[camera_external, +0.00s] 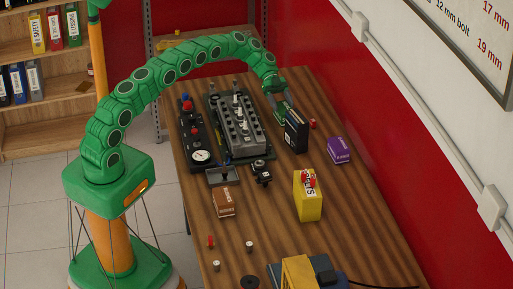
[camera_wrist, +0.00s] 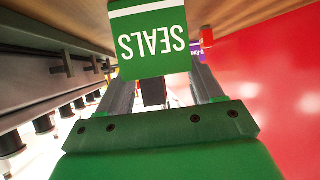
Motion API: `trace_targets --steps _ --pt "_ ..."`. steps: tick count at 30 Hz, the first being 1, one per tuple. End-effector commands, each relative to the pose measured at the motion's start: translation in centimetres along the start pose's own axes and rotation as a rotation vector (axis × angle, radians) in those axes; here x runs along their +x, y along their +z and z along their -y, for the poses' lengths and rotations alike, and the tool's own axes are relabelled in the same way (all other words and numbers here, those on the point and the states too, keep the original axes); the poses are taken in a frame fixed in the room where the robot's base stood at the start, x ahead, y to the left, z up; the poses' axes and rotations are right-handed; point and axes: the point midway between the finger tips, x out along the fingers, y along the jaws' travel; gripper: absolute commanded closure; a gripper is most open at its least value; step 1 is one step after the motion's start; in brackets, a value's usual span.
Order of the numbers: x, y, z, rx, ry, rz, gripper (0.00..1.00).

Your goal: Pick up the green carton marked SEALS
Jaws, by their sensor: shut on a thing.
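The green carton marked SEALS (camera_wrist: 152,45) is in the wrist view at the top middle, with its white lettering upside down and a white stripe at its edge. My gripper (camera_wrist: 158,75) is shut on it, with one grey finger on each side. In the external view my gripper (camera_external: 282,104) is low over the far part of the table, between the engine trainer and the black box. There the carton is hard to tell from my green gripper, so I cannot tell whether it touches the table.
The engine trainer (camera_external: 236,125) stands close at left of my gripper. The black box (camera_external: 296,132) stands just in front of it. A purple box (camera_external: 339,150), a yellow carton (camera_external: 307,200) and a brown box (camera_external: 224,202) are nearer on the table (camera_external: 270,225). A red wall is at right.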

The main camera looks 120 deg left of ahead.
Motion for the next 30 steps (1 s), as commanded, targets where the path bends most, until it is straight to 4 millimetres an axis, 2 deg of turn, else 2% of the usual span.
trace_targets --steps 11,19,30 --pt "-1.4 -3.0 0.0 0.004 0.001 -0.001 0.79" --pt "-2.3 -4.3 -1.6 -0.001 -0.001 -0.002 0.79" --pt "-4.0 -7.7 -4.5 0.005 -0.003 0.000 0.79"
